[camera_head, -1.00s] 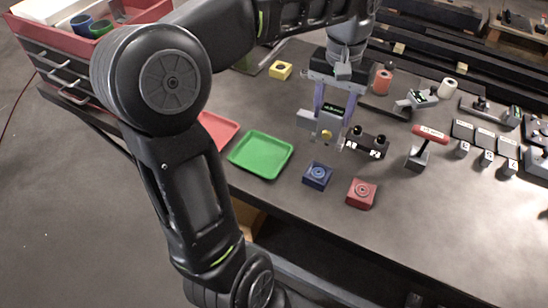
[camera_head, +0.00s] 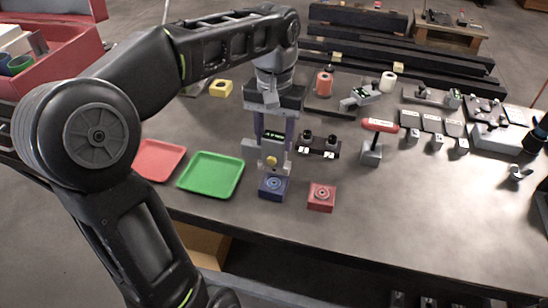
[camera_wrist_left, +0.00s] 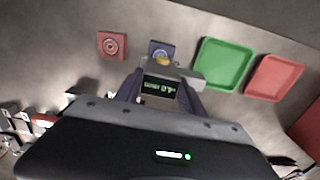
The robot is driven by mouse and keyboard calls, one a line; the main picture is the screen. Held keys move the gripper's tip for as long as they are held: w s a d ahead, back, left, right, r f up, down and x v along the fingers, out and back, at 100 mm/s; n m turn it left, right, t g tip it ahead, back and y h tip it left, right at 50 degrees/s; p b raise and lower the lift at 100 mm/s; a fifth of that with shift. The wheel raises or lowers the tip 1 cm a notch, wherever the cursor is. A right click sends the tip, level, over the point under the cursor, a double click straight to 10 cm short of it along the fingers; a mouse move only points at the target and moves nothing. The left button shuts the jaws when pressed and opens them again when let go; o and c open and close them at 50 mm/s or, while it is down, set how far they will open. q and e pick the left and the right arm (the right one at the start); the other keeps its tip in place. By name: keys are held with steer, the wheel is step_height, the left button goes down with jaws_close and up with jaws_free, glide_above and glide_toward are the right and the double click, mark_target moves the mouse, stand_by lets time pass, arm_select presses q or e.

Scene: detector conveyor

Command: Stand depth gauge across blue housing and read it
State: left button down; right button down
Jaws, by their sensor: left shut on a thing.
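The depth gauge (camera_head: 270,152) is a grey block with a lit green display and a gold knob. My left gripper (camera_head: 274,138) is shut on it, one finger on each side, and holds it upright. In the head view its lower end overlaps the back of the blue housing (camera_head: 273,189), a small square block with a ringed top. In the left wrist view the gauge (camera_wrist_left: 160,88) shows its display, too small to read surely, and its bar partly covers the blue housing (camera_wrist_left: 158,47). I cannot tell whether they touch. My right gripper is out of view.
A red housing (camera_head: 321,197) stands right of the blue one. A green tray (camera_head: 211,176) and a red tray (camera_head: 157,160) lie to the left. A black two-knob block (camera_head: 318,147) and a red-handled tool (camera_head: 380,126) stand to the right. The front right of the table is clear.

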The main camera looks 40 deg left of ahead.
mark_target(275, 152)
arm_select(q)
steer(key=shift+f, duration=1.8)
steer(key=shift+f+b, duration=0.45)
steer(key=shift+f, duration=0.2)
steer(key=c, duration=0.7)
jaws_free()
steer(key=shift+r, duration=0.15)
